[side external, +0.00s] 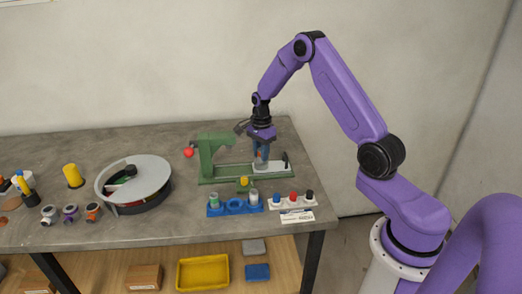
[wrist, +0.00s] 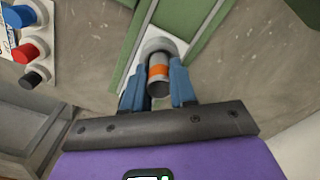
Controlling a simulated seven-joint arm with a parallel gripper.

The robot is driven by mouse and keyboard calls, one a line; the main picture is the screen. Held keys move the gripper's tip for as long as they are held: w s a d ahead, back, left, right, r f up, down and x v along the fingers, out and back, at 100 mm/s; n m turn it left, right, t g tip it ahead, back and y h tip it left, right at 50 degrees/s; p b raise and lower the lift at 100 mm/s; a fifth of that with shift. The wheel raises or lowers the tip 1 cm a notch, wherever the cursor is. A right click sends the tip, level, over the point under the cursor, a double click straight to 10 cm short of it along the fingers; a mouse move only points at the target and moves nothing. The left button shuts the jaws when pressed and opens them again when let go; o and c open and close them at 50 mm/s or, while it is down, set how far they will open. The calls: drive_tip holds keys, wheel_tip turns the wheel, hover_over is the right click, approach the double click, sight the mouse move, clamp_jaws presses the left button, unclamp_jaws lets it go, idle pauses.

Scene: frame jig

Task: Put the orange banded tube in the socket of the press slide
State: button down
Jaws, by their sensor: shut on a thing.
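My gripper (wrist: 157,92) is shut on the grey tube with an orange band (wrist: 158,72), its blue fingers on either side of it. In the wrist view the tube's far end lines up with the pale round socket (wrist: 158,44) on the light press slide (wrist: 143,30). I cannot tell how deep the tube's end sits, as the tube hides the socket's mouth. In the side external view my gripper (side external: 262,155) points down over the slide (side external: 270,166), at the right part of the green press (side external: 213,160). The fingers mostly hide the tube there.
A blue rack (side external: 235,208) with tubes and a white block (side external: 292,203) with blue, red and black caps stand in front of the press. A yellow knob (side external: 243,182) is at the press's front. A round grey carousel (side external: 134,183) stands to the left.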

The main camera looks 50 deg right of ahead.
drive_tip(key=shift+f, duration=0.55)
drive_tip(key=c, duration=0.7)
unclamp_jaws()
drive_tip(key=shift+r, duration=0.15)
drive_tip(key=shift+r, duration=0.6)
drive_tip(key=shift+r, duration=0.1)
drive_tip(key=shift+r, duration=3.45)
